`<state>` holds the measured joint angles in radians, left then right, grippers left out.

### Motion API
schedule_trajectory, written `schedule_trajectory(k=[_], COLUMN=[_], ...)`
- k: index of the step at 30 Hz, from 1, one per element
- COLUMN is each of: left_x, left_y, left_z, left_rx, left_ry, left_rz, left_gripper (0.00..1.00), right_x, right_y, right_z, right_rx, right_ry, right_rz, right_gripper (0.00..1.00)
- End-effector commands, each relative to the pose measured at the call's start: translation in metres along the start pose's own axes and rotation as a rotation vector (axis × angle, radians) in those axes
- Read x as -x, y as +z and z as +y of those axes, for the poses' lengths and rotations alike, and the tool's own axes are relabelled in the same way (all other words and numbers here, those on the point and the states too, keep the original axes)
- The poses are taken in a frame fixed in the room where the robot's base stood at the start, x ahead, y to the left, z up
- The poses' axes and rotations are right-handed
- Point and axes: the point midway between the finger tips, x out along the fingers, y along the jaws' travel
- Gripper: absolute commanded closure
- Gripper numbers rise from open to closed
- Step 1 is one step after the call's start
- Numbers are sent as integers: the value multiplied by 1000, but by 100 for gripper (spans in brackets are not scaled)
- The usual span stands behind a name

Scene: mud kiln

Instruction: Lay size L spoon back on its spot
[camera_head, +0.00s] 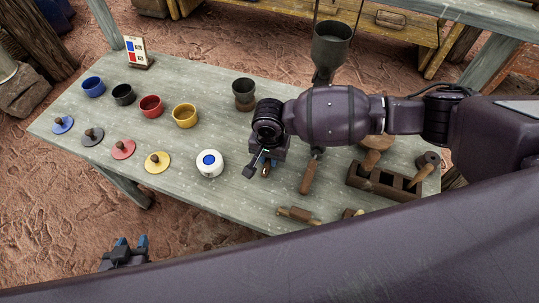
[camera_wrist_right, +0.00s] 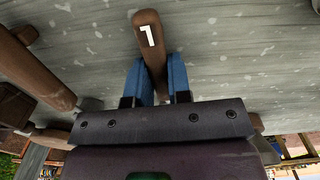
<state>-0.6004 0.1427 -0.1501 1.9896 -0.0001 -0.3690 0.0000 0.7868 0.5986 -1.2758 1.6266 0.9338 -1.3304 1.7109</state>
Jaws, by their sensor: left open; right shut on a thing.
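The size L spoon is in my right gripper (camera_head: 266,158), seen over the table's front middle. In the right wrist view the blue fingers (camera_wrist_right: 157,72) are shut on a brown wooden handle (camera_wrist_right: 149,38) with a white mark like a turned L. In the head view a small dark scoop end (camera_head: 250,171) shows beside the gripper, just above or on the table; I cannot tell if it touches. Its spot cannot be made out. My left gripper (camera_head: 130,242) is open and empty, off the table's front left edge.
A wooden rack (camera_head: 397,192), mallet (camera_head: 375,151) and wood-handled tool (camera_head: 308,178) lie right of the gripper. A white blue-topped pot (camera_head: 209,165) stands left. Coloured cups (camera_head: 185,115) and knobbed lids (camera_head: 157,162) line the left. A dark cup (camera_head: 243,88) stands behind.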

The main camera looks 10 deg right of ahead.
Motion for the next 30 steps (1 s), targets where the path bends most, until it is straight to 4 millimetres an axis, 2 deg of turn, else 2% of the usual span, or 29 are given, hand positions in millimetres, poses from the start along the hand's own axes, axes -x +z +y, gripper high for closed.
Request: schedule_trajectory(k=[8, 9, 14, 20, 25, 30], left_x=[0, 0, 0, 0, 2, 3], left_y=[-5, -5, -5, -4, -1, 0], left_z=[0, 0, 0, 0, 0, -1], left_rx=[-1, -1, -1, 0, 0, 1], left_ry=[0, 0, 0, 0, -1, -1], left_rz=[6, 6, 6, 5, 0, -4], left_gripper=[57, 57, 57, 57, 57, 57], right_x=[-2, -2, -2, -2, -2, -2], right_y=[0, 0, 0, 0, 0, 0], right_z=[0, 0, 0, 0, 0, 0], right_rx=[-1, -1, 0, 0, 0, 0], right_ry=[0, 0, 0, 0, 0, 0], right_rz=[-1, 0, 0, 0, 0, 0], right_gripper=[100, 75, 52, 50, 24, 22])
